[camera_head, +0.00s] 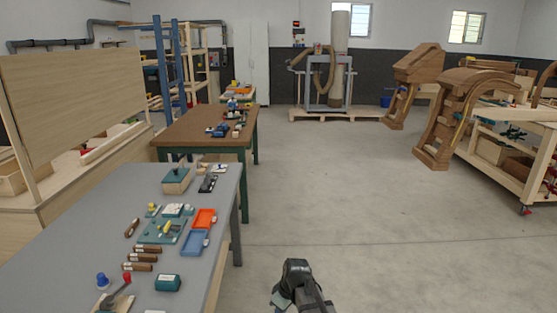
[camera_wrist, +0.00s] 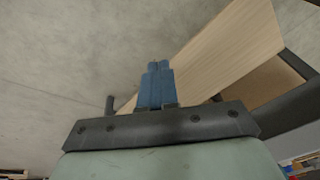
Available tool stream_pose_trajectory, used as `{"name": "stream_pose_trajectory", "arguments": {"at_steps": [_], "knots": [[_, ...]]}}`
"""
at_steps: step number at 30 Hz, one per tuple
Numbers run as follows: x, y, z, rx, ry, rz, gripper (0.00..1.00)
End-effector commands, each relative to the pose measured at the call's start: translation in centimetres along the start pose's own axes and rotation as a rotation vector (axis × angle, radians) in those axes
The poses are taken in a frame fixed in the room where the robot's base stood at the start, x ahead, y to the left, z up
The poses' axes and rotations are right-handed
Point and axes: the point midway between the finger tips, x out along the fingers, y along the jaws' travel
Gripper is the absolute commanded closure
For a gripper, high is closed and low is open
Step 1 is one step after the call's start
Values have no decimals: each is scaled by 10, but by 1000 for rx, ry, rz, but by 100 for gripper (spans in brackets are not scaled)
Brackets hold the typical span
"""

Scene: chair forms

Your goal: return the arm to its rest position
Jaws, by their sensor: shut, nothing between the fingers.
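My gripper shows in the wrist view as two blue fingers (camera_wrist: 157,82) pressed together, with nothing between them. Behind them are a slanted light wooden panel (camera_wrist: 225,55) and bare grey surface. In the head view a dark part of my arm (camera_head: 298,280) shows at the bottom centre, over the floor to the right of the grey table (camera_head: 75,245). I cannot make out the fingers in the head view.
The grey table holds an orange tray (camera_head: 204,218), a blue tray (camera_head: 194,243), a green board (camera_head: 162,231) and small parts. A brown-topped table (camera_head: 190,127) stands behind it. Wooden chair forms (camera_head: 455,115) and a cart (camera_head: 500,168) stand at right. The middle floor is clear.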

Motion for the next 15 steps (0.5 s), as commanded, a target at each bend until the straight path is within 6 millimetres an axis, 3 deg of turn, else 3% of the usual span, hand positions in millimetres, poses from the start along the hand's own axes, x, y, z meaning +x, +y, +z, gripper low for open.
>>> {"name": "stream_pose_trajectory", "arguments": {"at_steps": [1, 6, 15], "knots": [[6, 6, 32, 112, -23, 19, 100], [21, 24, 102, 428, -77, 84, 100], [34, 33, 180, 778, -124, 168, 100]]}}
